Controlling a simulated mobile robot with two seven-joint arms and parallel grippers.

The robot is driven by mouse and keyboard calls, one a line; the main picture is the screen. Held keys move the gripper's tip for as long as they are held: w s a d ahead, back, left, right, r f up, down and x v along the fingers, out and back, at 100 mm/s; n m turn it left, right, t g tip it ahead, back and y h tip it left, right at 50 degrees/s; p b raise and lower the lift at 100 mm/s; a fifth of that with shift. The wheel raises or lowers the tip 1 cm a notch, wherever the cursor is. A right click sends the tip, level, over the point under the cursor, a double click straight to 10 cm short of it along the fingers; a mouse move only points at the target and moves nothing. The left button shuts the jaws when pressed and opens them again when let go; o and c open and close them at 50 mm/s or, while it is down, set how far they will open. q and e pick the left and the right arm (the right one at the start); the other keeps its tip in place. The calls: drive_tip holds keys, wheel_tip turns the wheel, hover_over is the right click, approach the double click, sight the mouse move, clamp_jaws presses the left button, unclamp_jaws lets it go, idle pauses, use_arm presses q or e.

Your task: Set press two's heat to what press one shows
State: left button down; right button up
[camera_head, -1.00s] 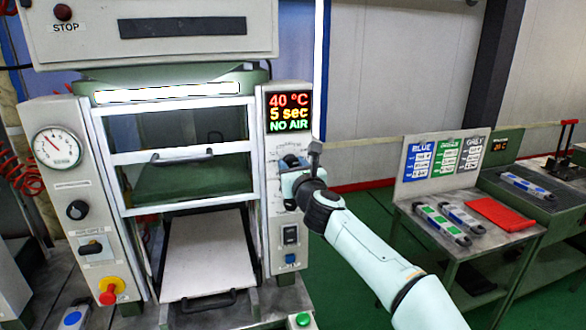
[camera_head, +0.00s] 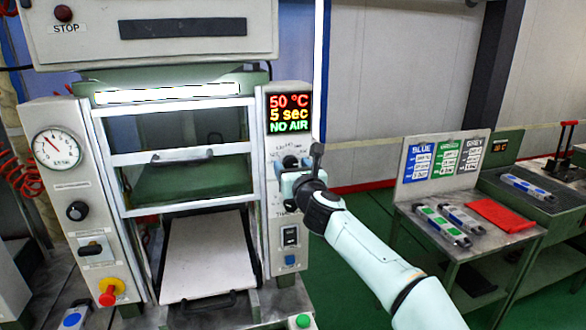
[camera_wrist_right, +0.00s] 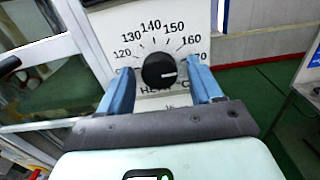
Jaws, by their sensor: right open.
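A press fills the left and middle of the head view; its display (camera_head: 289,113) reads 50 °C, 5 sec and NO AIR. In the right wrist view, a black round heat knob (camera_wrist_right: 158,70) sits on a white dial plate (camera_wrist_right: 170,17) marked from 120 to 170. In the head view my right gripper (camera_head: 290,182) covers much of the dial. My left gripper is out of view.
A pressure gauge (camera_head: 57,149), a black knob (camera_head: 77,211) and a red stop button (camera_head: 108,293) are on the press's left panel. Green floor lies between.

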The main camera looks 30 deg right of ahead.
drive_tip(key=shift+s, duration=0.1)
drive_tip(key=shift+s+a+f+b, duration=0.1)
drive_tip(key=shift+s+b, duration=0.2)
drive_tip(key=b+v, duration=0.3)
drive_tip(key=v, duration=0.9)
drive_tip(key=shift+s+b, duration=0.25)
drive_tip(key=shift+b, duration=0.15)
drive_tip(key=shift+a, duration=0.1)
